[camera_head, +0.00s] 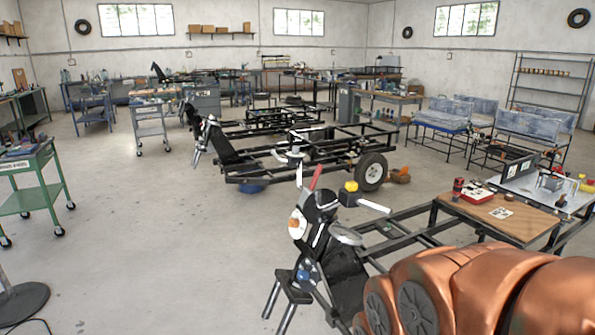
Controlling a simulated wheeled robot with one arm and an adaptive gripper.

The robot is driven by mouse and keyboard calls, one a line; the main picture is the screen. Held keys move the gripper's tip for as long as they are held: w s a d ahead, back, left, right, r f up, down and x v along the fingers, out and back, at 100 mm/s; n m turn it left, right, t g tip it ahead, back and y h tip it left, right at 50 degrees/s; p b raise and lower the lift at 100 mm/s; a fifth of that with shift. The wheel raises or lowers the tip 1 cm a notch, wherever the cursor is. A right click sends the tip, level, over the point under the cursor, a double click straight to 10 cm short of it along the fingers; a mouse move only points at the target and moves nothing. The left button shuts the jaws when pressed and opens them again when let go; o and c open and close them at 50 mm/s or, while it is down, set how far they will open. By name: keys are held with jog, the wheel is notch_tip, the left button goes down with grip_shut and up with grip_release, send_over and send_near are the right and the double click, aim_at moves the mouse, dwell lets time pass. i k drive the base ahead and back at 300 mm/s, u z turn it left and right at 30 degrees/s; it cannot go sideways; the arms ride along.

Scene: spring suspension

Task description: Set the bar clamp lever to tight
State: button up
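The nearest black vehicle frame (408,238) stands at the lower middle and right. At its front, a red lever (316,177) points up and slightly right, beside a black and silver fork assembly. It may be the bar clamp lever, but its setting is too small to tell. A yellow block (349,190) sits to its right, with a pale bar (375,205) sticking out beyond it. My copper-coloured arm fills the lower right corner. My gripper is not in view, and nothing shows it touching the lever.
A board (497,217) with a red drill (458,186) and a red case (477,197) lies on the frame. More vehicle frames (300,148) stand behind. A green cart (28,198) is at left. The concrete floor (140,240) between is open.

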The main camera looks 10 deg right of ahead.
aim_at(317, 172)
jog(key=z, duration=2.2)
jog(key=i, duration=2.15)
jog(key=u, duration=3.85)
